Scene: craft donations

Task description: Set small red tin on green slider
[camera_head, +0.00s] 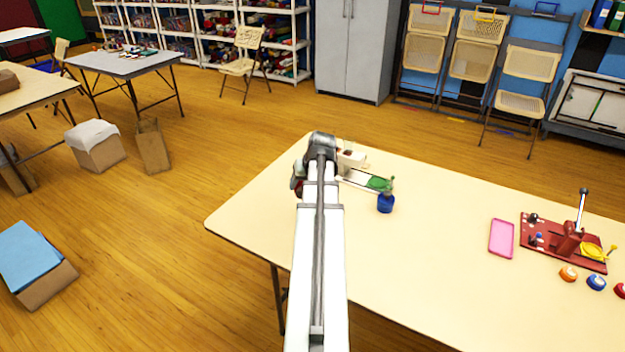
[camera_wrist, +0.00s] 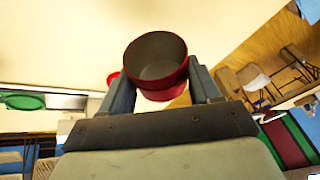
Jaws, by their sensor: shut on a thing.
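The small red tin (camera_wrist: 162,94) is between the two fingers of my gripper (camera_wrist: 160,82) in the wrist view. The gripper is shut on it, and its open top and grey inside show. The green slider (camera_head: 378,184) sits at the right end of a white track on the table, right of my arm in the head view. In the head view my arm hides the gripper. A bit of red shows left of the arm; I cannot tell whether it is the tin.
The table (camera_head: 430,260) is clear between the bottle and tray.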

